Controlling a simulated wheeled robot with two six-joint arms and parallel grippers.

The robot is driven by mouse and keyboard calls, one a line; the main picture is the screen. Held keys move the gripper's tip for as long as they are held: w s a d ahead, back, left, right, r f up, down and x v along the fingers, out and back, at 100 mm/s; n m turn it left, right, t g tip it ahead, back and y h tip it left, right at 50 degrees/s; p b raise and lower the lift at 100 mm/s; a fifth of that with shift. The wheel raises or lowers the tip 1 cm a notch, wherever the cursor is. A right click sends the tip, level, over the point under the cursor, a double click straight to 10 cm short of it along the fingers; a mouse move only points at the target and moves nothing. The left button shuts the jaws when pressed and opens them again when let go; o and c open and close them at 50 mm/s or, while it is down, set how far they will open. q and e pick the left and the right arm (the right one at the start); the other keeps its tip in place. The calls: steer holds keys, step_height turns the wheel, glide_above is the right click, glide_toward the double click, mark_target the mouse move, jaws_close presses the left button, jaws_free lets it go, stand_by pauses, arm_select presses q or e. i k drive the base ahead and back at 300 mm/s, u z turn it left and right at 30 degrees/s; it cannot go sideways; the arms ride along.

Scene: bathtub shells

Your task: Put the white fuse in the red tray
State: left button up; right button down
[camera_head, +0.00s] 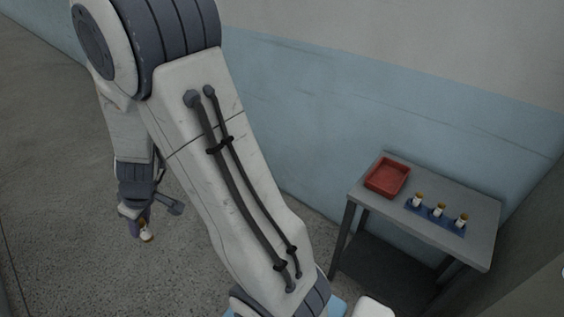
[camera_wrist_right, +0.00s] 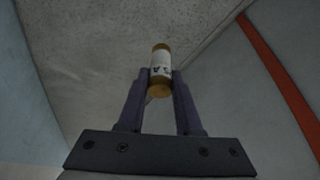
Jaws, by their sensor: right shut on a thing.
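My right gripper (camera_head: 143,229) hangs at the left of the head view, far from the table, above bare floor. It is shut on a white fuse (camera_head: 147,236) with brass-coloured ends. In the right wrist view the white fuse (camera_wrist_right: 160,65) stands between the two fingertips (camera_wrist_right: 160,80), gripped near one end, with dark marks on its white body. The red tray (camera_head: 387,178) is a shallow rectangular tray on the grey table and looks empty. My left gripper is not in view.
The grey table (camera_head: 472,203) stands against the blue and white wall at the right. My right arm crosses the middle of the head view. The floor at left is clear.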

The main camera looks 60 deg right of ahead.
mark_target(387, 179)
steer(key=z, duration=0.4)
steer(key=i, duration=0.9)
steer(key=z, duration=1.2)
steer(key=i, duration=0.5)
steer(key=z, duration=0.6)
